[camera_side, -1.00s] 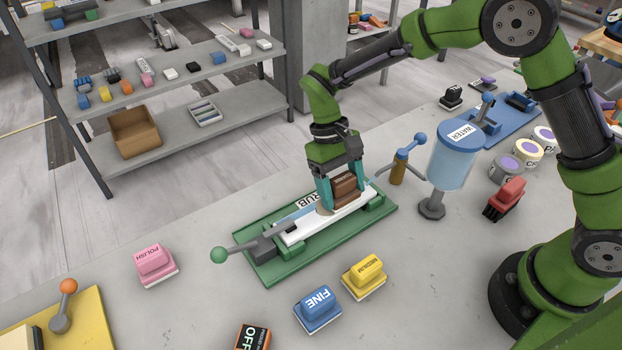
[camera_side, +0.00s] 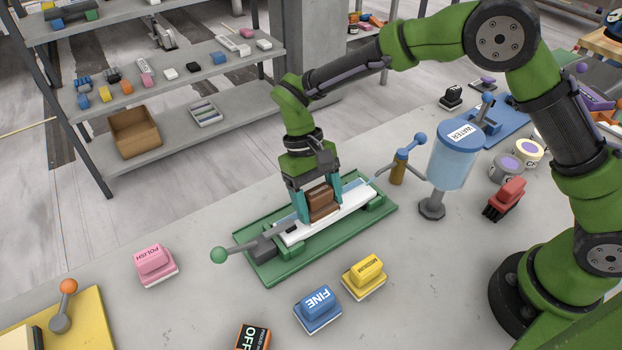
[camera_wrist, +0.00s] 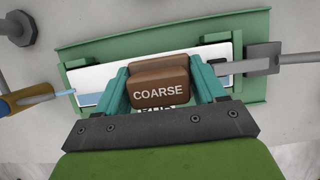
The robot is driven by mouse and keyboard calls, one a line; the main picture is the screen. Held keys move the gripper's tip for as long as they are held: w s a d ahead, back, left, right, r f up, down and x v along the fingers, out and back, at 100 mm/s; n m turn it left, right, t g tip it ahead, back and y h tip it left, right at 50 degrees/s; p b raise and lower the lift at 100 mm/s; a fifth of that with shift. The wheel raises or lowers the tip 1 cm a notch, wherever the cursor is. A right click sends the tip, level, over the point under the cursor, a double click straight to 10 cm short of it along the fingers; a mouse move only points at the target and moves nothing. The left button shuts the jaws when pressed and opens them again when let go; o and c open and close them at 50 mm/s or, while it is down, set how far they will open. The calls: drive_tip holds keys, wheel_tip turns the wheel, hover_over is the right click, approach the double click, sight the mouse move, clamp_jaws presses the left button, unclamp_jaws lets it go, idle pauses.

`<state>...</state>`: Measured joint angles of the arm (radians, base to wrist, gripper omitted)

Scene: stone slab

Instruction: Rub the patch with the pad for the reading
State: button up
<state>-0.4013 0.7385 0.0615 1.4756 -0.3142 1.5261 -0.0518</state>
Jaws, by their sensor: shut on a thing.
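My gripper (camera_side: 318,205) is shut on the brown pad (camera_side: 321,200), whose top reads COARSE in the wrist view (camera_wrist: 158,94). The pad is down at the white strip (camera_side: 352,203), which lies in a green tray (camera_side: 330,246); it appears to touch the strip, though its underside is hidden. A bluish patch (camera_wrist: 92,99) shows on the strip beside the pad in the wrist view. Lettering on the strip is mostly covered by the pad and fingers. A grey clamp with a green-knobbed lever (camera_side: 219,255) holds the strip's left end.
Loose pads stand in front: pink POLISH (camera_side: 155,264), blue FINE (camera_side: 318,308) and yellow (camera_side: 364,277). A WATER tank (camera_side: 455,155) and a blue-handled tap (camera_side: 400,160) stand right of the tray. A red brush (camera_side: 505,199) is farther right.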

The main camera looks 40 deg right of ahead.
sight(332, 193)
drive_tip(key=shift+s+a+f, duration=0.1)
drive_tip(key=shift+s+a, duration=0.05)
drive_tip(key=shift+a, duration=0.7)
drive_tip(key=shift+d, duration=3.85)
drive_tip(key=shift+a+r, duration=0.1)
drive_tip(key=shift+r, duration=3)
drive_tip(key=shift+r, duration=1.5)
